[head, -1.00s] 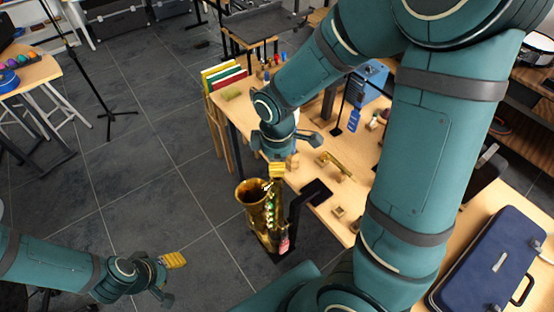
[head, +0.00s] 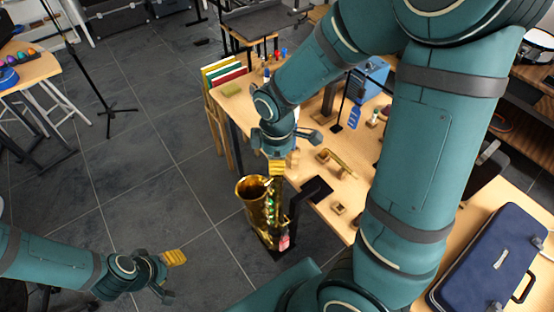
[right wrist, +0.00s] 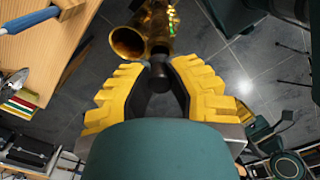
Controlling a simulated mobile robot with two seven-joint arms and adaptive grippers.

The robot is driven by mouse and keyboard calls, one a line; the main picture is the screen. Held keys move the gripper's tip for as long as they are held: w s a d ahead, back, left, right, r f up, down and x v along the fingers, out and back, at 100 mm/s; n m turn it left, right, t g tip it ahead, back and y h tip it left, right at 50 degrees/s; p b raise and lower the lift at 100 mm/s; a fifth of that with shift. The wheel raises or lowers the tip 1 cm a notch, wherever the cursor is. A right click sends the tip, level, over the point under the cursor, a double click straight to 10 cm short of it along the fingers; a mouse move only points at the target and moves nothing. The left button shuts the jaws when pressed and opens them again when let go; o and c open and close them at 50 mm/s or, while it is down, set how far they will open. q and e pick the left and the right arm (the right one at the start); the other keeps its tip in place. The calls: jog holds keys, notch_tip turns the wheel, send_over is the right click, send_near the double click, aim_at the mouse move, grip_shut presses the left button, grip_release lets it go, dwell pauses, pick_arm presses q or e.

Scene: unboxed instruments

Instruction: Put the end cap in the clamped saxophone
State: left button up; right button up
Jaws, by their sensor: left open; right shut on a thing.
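The brass saxophone (head: 256,204) stands upright in a dark stand at the table's near left edge, its bell opening up. In the right wrist view its bell (right wrist: 128,43) and body show just beyond my fingertips. My right gripper (head: 277,170) is over the top of the saxophone. In the right wrist view its yellow fingers are shut on the small black end cap (right wrist: 159,76). The cap is close to the saxophone's top end; I cannot tell whether they touch. My left gripper (head: 171,276) is open and empty, low over the floor at the left.
The wooden table (head: 312,172) holds a curved brass neck (head: 340,163), small wooden blocks, a blue bottle (head: 354,117) and a black clamp plate (head: 316,190). A dark blue case (head: 492,262) lies at the right. The floor left of the saxophone is clear.

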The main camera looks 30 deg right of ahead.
jog(key=shift+f+b, duration=1.1)
jog(key=shift+f, duration=0.2)
dwell(1.7)
dwell(0.4)
jog(key=o, duration=0.8)
jog(key=shift+o, duration=0.4)
jog(key=shift+r, duration=0.1)
jog(key=shift+r+p, duration=2.55)
jog(key=shift+r, duration=0.45)
jog(key=shift+f, duration=0.1)
